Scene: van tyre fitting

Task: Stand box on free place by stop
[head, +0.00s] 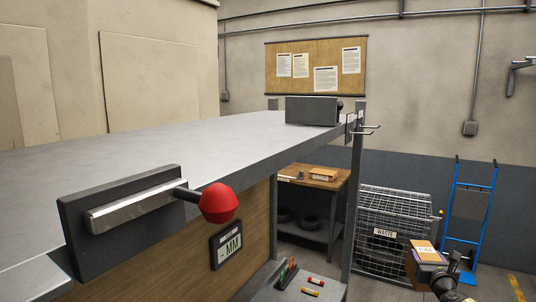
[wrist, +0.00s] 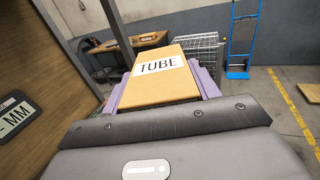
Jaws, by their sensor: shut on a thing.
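My gripper (wrist: 162,88) is shut on a cardboard box (wrist: 165,62) with a white label reading TUBE; its purple fingers press the left and right sides. In the head view the box (head: 424,247) is held at the lower right, clear of the grey bench top (head: 150,150) and apart from it. A dark block with a metal plate and a red knob (head: 219,203) is at the bench's near edge. Another dark block (head: 312,111) stands at the far end of the top. I cannot tell which is the stop. The visible top between them is bare.
A small panel reading "- MM" (head: 228,248) is on the bench's wooden side. A wire cage marked WASTE (head: 394,210), a blue hand truck (head: 470,205) and a small wooden-topped table (head: 317,177) stand behind. Below is a low surface with red and yellow items (head: 314,283).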

